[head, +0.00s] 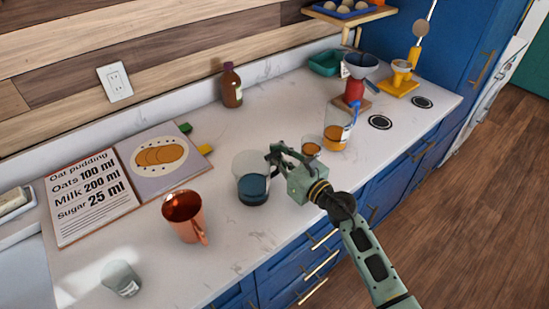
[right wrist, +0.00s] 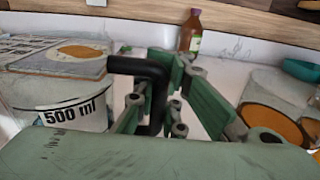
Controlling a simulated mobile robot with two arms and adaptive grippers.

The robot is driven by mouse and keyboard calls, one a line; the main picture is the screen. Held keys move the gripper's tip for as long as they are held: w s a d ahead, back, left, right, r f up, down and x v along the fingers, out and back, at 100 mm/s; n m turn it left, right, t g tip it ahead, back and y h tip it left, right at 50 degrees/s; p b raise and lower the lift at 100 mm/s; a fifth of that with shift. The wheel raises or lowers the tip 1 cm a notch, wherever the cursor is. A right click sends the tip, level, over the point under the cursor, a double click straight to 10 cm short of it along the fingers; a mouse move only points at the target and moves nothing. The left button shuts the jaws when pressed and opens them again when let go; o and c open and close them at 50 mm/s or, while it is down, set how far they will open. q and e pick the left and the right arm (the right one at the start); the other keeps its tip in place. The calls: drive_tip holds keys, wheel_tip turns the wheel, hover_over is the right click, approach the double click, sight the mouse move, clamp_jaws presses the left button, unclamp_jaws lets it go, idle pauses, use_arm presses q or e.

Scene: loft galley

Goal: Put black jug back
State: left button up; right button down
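The jug (head: 252,188) is a clear cup with blue liquid and a black handle. It is upright at the middle of the counter; whether its base touches the counter is hard to tell. In the right wrist view the jug (right wrist: 75,114) carries a "500 ml" label. Its black handle (right wrist: 155,95) lies between my green fingers. My right gripper (head: 277,155) is at the handle, on the jug's right side, and appears shut on it. My left gripper is not in view.
A copper mug (head: 184,216) stands left of the jug, and a clear glass (head: 121,278) at front left. An amber glass (head: 312,147) and amber-filled jug (head: 337,128) stand close right. Behind are an open recipe book (head: 120,180) and brown bottle (head: 231,86).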

drive_tip(key=shift+r, duration=0.1)
drive_tip(key=c, duration=1.8)
unclamp_jaws()
drive_tip(key=b+v, duration=0.1)
drive_tip(key=v, duration=1.1)
